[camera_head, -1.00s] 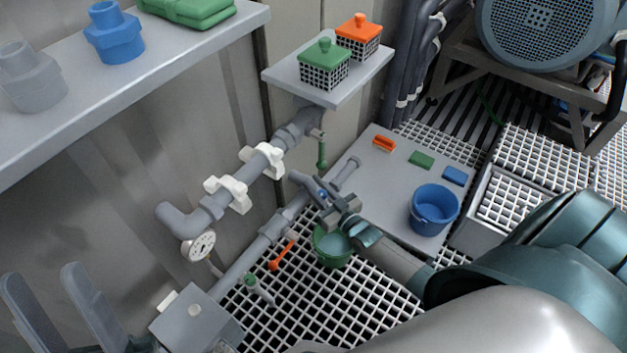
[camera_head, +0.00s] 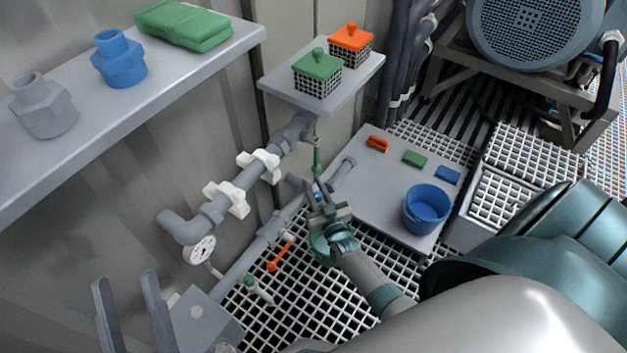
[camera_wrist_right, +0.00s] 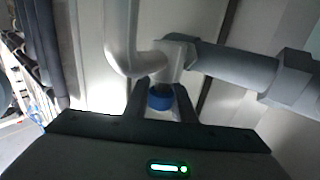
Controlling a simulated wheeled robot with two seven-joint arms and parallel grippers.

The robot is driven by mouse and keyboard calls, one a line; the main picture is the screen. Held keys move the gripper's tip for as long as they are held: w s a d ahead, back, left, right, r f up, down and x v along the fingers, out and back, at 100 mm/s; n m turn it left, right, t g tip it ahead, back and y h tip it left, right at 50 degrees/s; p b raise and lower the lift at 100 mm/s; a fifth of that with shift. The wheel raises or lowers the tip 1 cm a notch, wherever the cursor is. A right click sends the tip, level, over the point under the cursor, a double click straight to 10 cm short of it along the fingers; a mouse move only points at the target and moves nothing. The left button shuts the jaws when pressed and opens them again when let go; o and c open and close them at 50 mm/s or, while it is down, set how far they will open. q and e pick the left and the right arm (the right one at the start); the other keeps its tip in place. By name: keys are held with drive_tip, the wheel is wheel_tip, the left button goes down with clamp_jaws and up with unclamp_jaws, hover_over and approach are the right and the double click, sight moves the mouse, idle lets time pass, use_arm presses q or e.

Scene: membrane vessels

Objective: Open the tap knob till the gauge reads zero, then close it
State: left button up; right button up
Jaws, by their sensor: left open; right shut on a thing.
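The blue tap knob (camera_wrist_right: 160,98) sits between the two fingers of my right gripper (camera_wrist_right: 161,92) in the right wrist view. The gripper is shut on it, beneath a grey pipe fitting. In the head view my right gripper (camera_head: 318,196) is at the lower pipe, and its fingers hide most of the knob. The round white gauge (camera_head: 199,250) hangs under the left elbow of the upper pipe; its needle is too small to read. My left gripper (camera_head: 126,283) is open and empty at the lower left, apart from the gauge.
A green bucket (camera_head: 322,250) stands below my right gripper, partly hidden. A blue bucket (camera_head: 428,209) stands on a grey plate (camera_head: 375,195). A shelf (camera_head: 180,98) runs along the upper left. A small shelf (camera_head: 335,98) holds two lidded baskets. An orange tool (camera_head: 279,257) lies on the grating.

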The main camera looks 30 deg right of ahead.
sight(320, 199)
drive_tip(key=o, duration=1)
drive_tip(key=shift+s+a, duration=0.1)
drive_tip(key=shift+s, duration=0.3)
drive_tip(key=p+v, duration=0.1)
drive_tip(key=v, duration=0.4)
use_arm(q)
drive_tip(key=w+d+f+g+y+p, duration=0.1)
drive_tip(key=w+f+g+p, duration=0.1)
drive_tip(key=f+g, duration=0.3)
wheel_tip(320, 199, down, 3)
drive_tip(key=shift+w+f+g+y, duration=0.2)
drive_tip(key=shift+w+g+y, duration=0.15)
drive_tip(key=shift+w, duration=0.2)
use_arm(e)
drive_tip(key=v, duration=1.1)
drive_tip(key=shift+s, duration=0.3)
drive_tip(key=shift+s, duration=0.1)
